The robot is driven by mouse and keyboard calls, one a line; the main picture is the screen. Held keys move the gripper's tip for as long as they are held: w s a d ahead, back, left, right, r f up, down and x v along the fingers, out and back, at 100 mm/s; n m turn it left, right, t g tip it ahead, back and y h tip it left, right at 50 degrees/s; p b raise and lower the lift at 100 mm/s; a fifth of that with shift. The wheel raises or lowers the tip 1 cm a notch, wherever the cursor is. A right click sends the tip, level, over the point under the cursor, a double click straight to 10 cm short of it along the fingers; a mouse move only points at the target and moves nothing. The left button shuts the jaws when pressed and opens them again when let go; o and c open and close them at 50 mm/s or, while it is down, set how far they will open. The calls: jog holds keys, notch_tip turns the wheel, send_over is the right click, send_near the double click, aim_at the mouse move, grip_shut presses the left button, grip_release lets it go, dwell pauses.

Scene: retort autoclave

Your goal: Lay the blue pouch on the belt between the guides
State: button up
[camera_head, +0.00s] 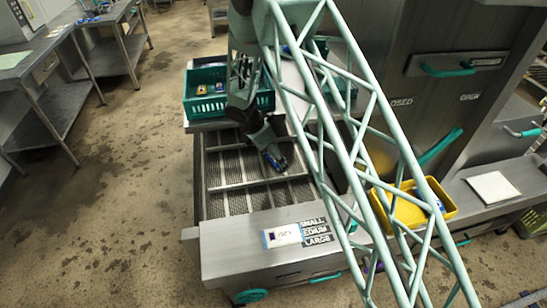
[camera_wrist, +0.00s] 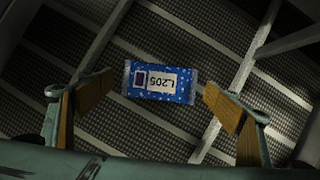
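The blue pouch (camera_wrist: 160,83), with a white label reading L205, lies flat on the dark mesh belt (camera_wrist: 65,60) in the wrist view. It lies between two raised metal bars, the left one (camera_wrist: 107,32) and the right one (camera_wrist: 238,84), and partly covers a light strip. My gripper (camera_wrist: 158,88) is open, with one tan-padded finger at each end of the pouch and a visible gap on both sides. In the head view, my gripper (camera_head: 272,158) is low over the belt, with a bit of the blue pouch (camera_head: 277,160) showing at its tips.
A green crate (camera_head: 205,107) with several small packs stands behind the belt. A yellow tray (camera_head: 415,205) is at right beyond my lattice arm link. A SMALL/MEDIUM/LARGE sign (camera_head: 315,232) and a white card (camera_head: 282,236) sit on the front ledge. The front belt lanes are clear.

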dwell(0.4)
jog(key=v, duration=1.2)
